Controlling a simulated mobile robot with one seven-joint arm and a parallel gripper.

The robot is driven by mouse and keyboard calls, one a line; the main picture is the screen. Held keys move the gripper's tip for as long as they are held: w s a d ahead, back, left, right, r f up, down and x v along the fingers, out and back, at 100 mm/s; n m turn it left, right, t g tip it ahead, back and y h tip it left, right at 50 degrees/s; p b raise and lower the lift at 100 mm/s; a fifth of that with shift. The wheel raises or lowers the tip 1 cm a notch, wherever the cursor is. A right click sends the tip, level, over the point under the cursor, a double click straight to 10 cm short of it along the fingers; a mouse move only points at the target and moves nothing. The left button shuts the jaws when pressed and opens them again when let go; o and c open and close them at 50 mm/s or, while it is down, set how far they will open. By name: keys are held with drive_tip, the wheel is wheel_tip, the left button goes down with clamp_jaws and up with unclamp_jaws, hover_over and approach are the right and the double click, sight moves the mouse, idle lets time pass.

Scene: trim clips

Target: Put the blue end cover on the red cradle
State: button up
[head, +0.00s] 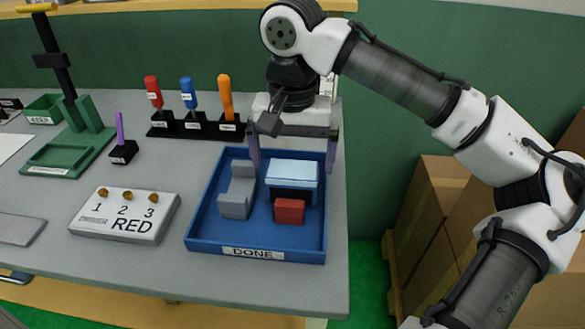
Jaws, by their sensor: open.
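The light blue end cover (292,170) is in the blue tray marked DONE (203,246), towards its right side. It sits on top of a dark block (291,195). A red block (289,211), which looks like part of the red cradle, is directly in front of and below it. I cannot tell how the red and dark parts join, or whether the cover is fully seated. My gripper (293,155) is open above the tray's back part. Its two fingers stand apart to the left and right of the cover, with visible gaps and nothing held.
A grey stepped part (238,190) lies left of the cover in the tray. A sign reading RED (125,215) stands left of the tray. Behind are a screwdriver rack (196,127), a purple-handled tool (121,145) and a green press (70,145). The table's right edge is near the tray.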

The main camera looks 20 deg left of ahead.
sight(293, 169)
wheel_tip(293, 169, up, 8)
drive_tip(key=shift+r, duration=0.25)
idle(0.4)
